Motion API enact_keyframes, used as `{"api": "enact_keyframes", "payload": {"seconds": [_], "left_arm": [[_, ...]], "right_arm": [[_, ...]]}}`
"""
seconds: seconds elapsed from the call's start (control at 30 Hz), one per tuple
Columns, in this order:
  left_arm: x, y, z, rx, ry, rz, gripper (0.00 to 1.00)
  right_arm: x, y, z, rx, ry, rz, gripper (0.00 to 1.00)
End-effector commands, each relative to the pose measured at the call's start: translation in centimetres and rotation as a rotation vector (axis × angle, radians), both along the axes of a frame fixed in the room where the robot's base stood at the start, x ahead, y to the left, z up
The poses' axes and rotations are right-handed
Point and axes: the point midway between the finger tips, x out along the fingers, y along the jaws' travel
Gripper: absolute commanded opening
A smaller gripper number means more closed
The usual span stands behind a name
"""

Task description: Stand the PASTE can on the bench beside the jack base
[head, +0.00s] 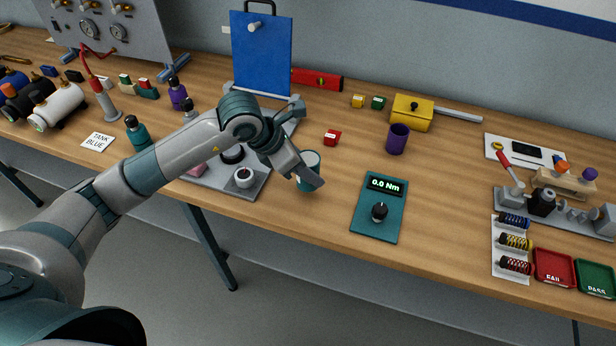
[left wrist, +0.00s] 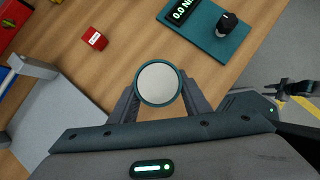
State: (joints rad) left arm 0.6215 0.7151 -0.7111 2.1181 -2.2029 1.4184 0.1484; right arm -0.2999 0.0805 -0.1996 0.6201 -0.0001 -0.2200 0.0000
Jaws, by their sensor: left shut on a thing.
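A teal can with a pale round top (head: 310,158) is between the fingers of my left gripper (head: 306,177), over the bench (head: 335,215) near its front edge. The can looks upright; no label shows, and I cannot tell whether its bottom touches the bench. In the left wrist view the can (left wrist: 159,84) is seen from above with a finger on each side. A grey base plate (head: 225,184) lies just left of the can, partly behind my arm; it may be the jack base.
A teal torque meter (head: 380,207) lies to the right of the can. A red block (head: 332,138) and a purple cup (head: 397,139) stand behind. A blue upright panel (head: 261,55) rises behind my arm. Bare bench shows between the can and the meter.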

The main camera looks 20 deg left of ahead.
Motion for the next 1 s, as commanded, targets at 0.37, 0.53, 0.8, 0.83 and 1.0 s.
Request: {"api": "enact_keyframes", "payload": {"seconds": [0.37, 0.53, 0.8, 0.83, 1.0], "left_arm": [[-0.1, 0.0, -1.5, -0.002, 0.003, 0.001, 0.14], [0.0, 0.0, -3.4, -0.001, 0.001, 0.001, 0.14], [0.0, 0.0, -3.9, 0.000, -0.001, 0.001, 0.14], [0.0, 0.0, -3.9, 0.000, -0.001, 0.001, 0.14], [0.0, 0.0, -4.1, 0.000, 0.000, 0.000, 0.58]], "right_arm": [[0.0, -0.1, 1.2, -0.001, 0.000, 0.001, 0.31], [0.0, -0.1, 2.1, -0.001, 0.000, 0.001, 0.31], [0.0, -0.1, 2.0, -0.001, 0.000, 0.001, 0.31], [0.0, -0.1, 2.0, 0.000, 0.000, 0.001, 0.31], [0.0, 0.0, 1.9, 0.000, 0.000, 0.001, 0.31]]}}
